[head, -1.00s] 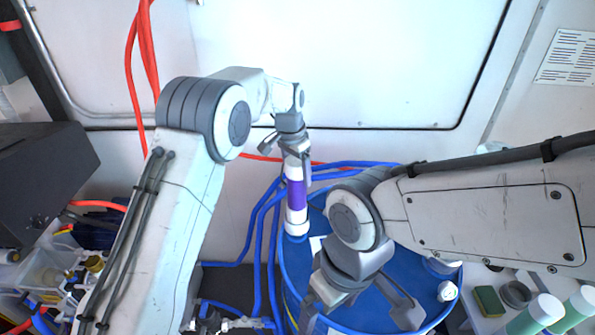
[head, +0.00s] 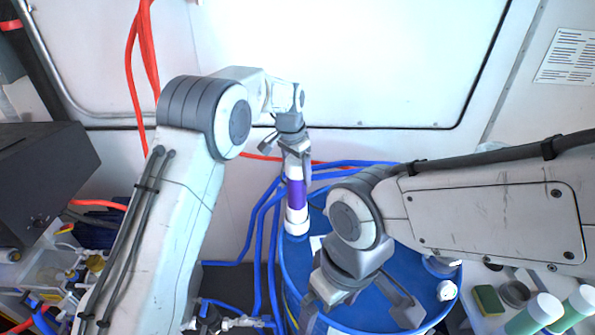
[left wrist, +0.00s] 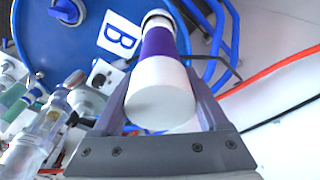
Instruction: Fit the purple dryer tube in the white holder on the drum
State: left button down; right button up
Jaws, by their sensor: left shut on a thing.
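The dryer tube, white with a purple band (head: 296,194), stands nearly upright at the drum's back left. My left gripper (head: 294,152) is shut on its upper white end. In the left wrist view the tube (left wrist: 158,48) lies between the fingers, its white end cap facing the camera. The white holder (head: 296,229) sits on the blue drum (head: 325,262) directly under the tube. The tube's lower end meets the holder's top; how deep it sits inside I cannot tell. My right gripper (head: 364,298) is open and empty over the drum's front.
Blue hoses (head: 259,235) run along the drum's left and back. Red hoses (head: 140,75) hang on the back wall. A black box (head: 40,170) stands at the left. Green-and-white tubes (head: 535,312) and a sponge (head: 488,300) lie at the lower right. A "B" label (left wrist: 119,35) is on the drum.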

aim_at(296, 160)
pick_arm(q)
jog(key=shift+f+b, duration=0.35)
jog(key=shift+f, duration=0.2)
jog(key=shift+c, duration=0.9)
grip_release()
jog(key=shift+s+a+r+p, duration=0.15)
jog(key=shift+r+p, duration=0.8)
jog(key=shift+r, duration=0.4)
jog(key=shift+s+a+r+p, duration=0.15)
jog(key=shift+r+p, duration=0.75)
jog(key=shift+r, duration=0.45)
jog(key=shift+s+a+r+p, duration=0.1)
jog(key=shift+s+r+p, duration=0.05)
jog(key=shift+r+p, duration=1)
jog(key=shift+s+a+r+p, duration=0.15)
jog(key=shift+r+p, duration=0.4)
jog(key=shift+r, duration=1.05)
jog(key=shift+f, duration=0.1)
jog(key=f+b, duration=0.2)
jog(key=f, duration=0.1)
jog(key=f+b, duration=0.2)
jog(key=f, duration=0.1)
jog(key=w+d+f+b, duration=0.1)
jog(key=f+b, duration=0.1)
jog(key=f, duration=0.1)
jog(key=shift+f, duration=0.2)
